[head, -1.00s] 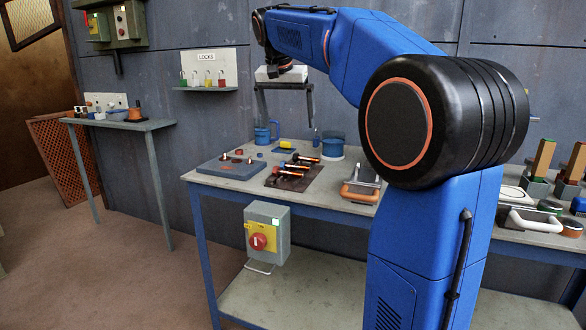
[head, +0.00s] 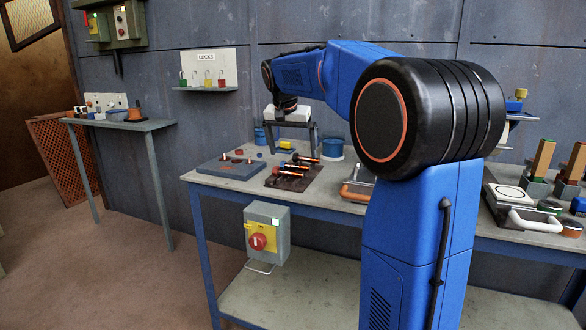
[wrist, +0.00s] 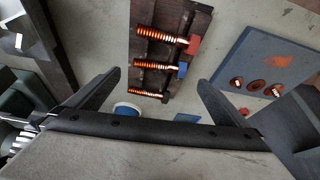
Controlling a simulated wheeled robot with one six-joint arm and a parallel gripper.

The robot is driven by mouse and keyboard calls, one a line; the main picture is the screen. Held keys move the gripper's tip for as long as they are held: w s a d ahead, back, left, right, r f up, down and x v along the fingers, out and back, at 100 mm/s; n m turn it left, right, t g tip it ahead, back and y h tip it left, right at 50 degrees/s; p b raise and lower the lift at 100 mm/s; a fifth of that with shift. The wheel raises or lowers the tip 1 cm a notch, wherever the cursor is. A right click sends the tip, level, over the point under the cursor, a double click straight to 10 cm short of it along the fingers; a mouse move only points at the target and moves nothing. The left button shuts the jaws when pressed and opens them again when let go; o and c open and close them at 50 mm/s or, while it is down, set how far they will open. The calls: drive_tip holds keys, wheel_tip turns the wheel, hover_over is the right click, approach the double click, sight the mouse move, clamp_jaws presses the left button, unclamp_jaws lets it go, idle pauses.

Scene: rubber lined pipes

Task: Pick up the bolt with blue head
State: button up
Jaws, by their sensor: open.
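The bolt with the blue head (wrist: 182,68) lies in the wrist view as the middle one of three copper-coloured bolts on a dark rack (wrist: 142,12). Its threaded shank points left and its head points right. In the head view my gripper (head: 292,150) hangs above the back of the rack (head: 290,183), pointing down.
A blue-grey plate (head: 231,167) with short pegs lies left of the rack. A blue tub (head: 333,148) and a blue mug (head: 260,136) stand behind, close to the fingers. A tray with an orange handle (head: 355,193) lies to the right.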

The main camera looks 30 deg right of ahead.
sight(294, 166)
drive_tip(key=shift+s+x, duration=0.2)
drive_tip(key=shift+x, duration=2.35)
drive_tip(key=c, duration=1.3)
